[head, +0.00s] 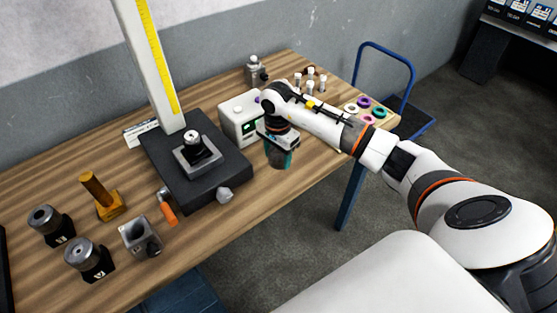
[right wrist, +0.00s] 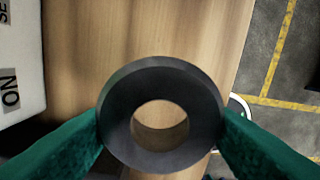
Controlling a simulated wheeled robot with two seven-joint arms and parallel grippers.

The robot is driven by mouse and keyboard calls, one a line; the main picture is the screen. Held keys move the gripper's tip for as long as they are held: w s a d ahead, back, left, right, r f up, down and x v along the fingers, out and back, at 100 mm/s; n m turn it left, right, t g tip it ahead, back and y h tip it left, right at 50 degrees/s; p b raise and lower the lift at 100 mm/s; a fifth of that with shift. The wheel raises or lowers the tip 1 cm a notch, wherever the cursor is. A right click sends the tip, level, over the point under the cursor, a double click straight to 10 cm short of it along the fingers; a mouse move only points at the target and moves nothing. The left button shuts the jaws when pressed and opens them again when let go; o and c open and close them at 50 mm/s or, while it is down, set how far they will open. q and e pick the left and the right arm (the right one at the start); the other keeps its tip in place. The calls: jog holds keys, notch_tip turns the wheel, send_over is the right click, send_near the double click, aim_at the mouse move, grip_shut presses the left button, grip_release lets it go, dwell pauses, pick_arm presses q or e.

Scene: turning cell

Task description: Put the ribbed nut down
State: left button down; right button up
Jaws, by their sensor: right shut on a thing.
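My right gripper (head: 280,155) is over the front edge of the wooden bench in the head view, in front of a white box with a green display. Its green fingers are shut on a dark grey ring-shaped part, the ribbed nut (right wrist: 160,82). The right wrist view shows the nut between both fingertips, its round hole facing the camera and bare wood visible through it. The gap between nut and bench top is hard to judge. Ribs on the nut are not clear. In the head view the gripper mostly hides it. My left gripper is not in view.
The white box (head: 240,118) stands just behind the gripper. A black-based stand (head: 225,160) with a tall scaled column is to the left. Coloured rings (head: 364,103) lie at the bench's right end, near a blue trolley (head: 410,75). Wood (right wrist: 85,70) beside the nut is bare.

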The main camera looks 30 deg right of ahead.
aim_at(278, 172)
notch_tip(278, 172, down, 3)
jog(key=shift+a+p, duration=0.1)
jog(key=shift+p, duration=0.45)
jog(key=shift+f, duration=0.35)
jog(key=shift+f, duration=0.1)
jog(key=shift+f+b, duration=0.15)
jog(key=shift+b, duration=0.15)
jog(key=o, duration=1.1)
jog(key=shift+c, duration=0.2)
